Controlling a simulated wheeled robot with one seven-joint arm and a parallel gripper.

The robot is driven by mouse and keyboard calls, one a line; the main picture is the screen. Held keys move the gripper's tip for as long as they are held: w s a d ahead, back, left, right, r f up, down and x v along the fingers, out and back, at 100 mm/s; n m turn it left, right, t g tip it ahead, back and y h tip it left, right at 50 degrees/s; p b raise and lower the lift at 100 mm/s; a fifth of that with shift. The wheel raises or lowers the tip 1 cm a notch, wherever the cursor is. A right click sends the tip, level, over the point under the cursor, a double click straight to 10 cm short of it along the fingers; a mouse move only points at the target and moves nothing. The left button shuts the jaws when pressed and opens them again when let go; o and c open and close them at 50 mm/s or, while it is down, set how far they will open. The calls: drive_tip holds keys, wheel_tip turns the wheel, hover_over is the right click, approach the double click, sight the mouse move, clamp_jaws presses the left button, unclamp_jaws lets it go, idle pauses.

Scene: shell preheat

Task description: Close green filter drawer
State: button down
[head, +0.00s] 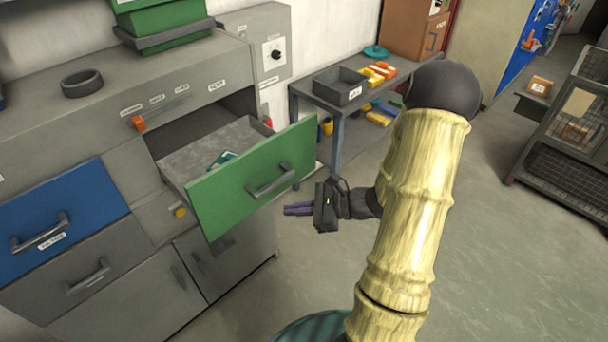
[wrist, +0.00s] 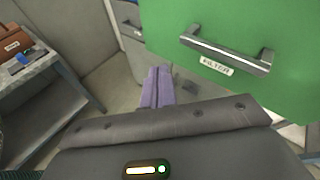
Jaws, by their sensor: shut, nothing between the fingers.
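The green filter drawer (head: 235,190) stands pulled out of the grey cabinet, and something small and teal lies inside it. Its front with a grey bar handle (head: 269,181) faces my arm. In the wrist view the green front (wrist: 245,28) fills the upper right, with the handle (wrist: 226,52) above a label reading FILTER. My gripper (head: 287,210) is shut and empty, just in front of the drawer and below its handle. Its purple fingers (wrist: 157,88) show in the wrist view, apart from the handle and to its lower left.
A blue drawer (head: 60,218) at the left sits flush in the cabinet. An orange lever (head: 138,123) is on the panel above the open drawer. A workbench (head: 335,108) with a dark bin stands behind. A wire cage (head: 565,140) stands at the right. The floor between is clear.

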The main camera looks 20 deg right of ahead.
drive_tip(key=w+d+f+m+t+h+b, duration=0.1)
drive_tip(key=w+d+f+m+t+h, duration=0.1)
drive_tip(key=d, duration=0.5)
drive_tip(key=w+d+f+m+t+h+b, duration=0.1)
drive_tip(key=w+d+f+m+t+h, duration=0.1)
drive_tip(key=d+m+t, duration=0.5)
drive_tip(key=shift+d+m+h, duration=0.3)
drive_tip(key=shift+d+h, duration=0.2)
drive_tip(key=shift+h, duration=0.4)
drive_tip(key=p, duration=0.5)
approach(297, 160)
drive_tip(key=x, duration=0.6)
drive_tip(key=shift+w+a, duration=0.15)
drive_tip(key=shift+w+f, duration=0.1)
drive_tip(key=shift+w, duration=0.15)
drive_tip(key=shift+w, duration=0.1)
